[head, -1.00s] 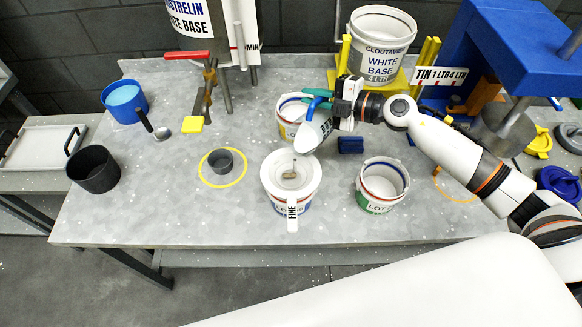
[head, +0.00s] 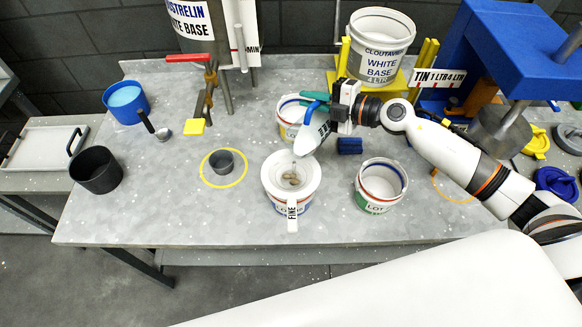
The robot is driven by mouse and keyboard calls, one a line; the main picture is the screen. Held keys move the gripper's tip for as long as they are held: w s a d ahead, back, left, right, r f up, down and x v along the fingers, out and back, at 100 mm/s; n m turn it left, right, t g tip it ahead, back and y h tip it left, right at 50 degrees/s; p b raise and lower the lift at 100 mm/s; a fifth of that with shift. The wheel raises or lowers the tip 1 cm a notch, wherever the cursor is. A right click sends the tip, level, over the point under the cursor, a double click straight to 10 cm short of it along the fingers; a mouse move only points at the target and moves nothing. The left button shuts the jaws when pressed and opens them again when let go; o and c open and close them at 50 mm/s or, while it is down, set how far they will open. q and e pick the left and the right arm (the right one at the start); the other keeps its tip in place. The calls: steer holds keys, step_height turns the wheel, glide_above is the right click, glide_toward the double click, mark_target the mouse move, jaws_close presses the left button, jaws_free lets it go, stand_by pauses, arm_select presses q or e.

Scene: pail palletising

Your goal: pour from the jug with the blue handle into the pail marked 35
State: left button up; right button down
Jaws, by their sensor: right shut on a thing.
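My right gripper (head: 337,108) is shut on the blue handle (head: 317,98) of a white jug (head: 311,138). The jug is tilted, its lower end pointing down-left above a white strainer (head: 308,188) with a handle marked FINE. The strainer sits on a white pail (head: 277,205), and a greyish-brown patch shows inside it. The strainer and its handle hide part of the pail's label, and I cannot read a 35 on it. I cannot make out a stream from the jug. My left gripper is not in view.
Another open pail (head: 381,187) marked LOT stands to the right. One more pail (head: 290,120) is behind the jug. A dark cup (head: 222,162) stands in a yellow ring at left. A blue block (head: 350,146) lies near my wrist.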

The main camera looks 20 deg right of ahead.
mark_target(302, 121)
steer(key=shift+s+a+r+n+p, duration=0.5)
steer(key=shift+s+a+r+p, duration=0.3)
steer(key=shift+p, duration=1)
steer(key=shift+s+a+r+n+t+h+p, duration=0.15)
steer(key=shift+s+a+r+n+p, duration=0.2)
steer(key=shift+p, duration=0.75)
steer(key=shift+s+a+r+n+t+h+p, duration=0.15)
steer(key=shift+s+a+n+p, duration=0.3)
steer(key=shift+p, duration=0.6)
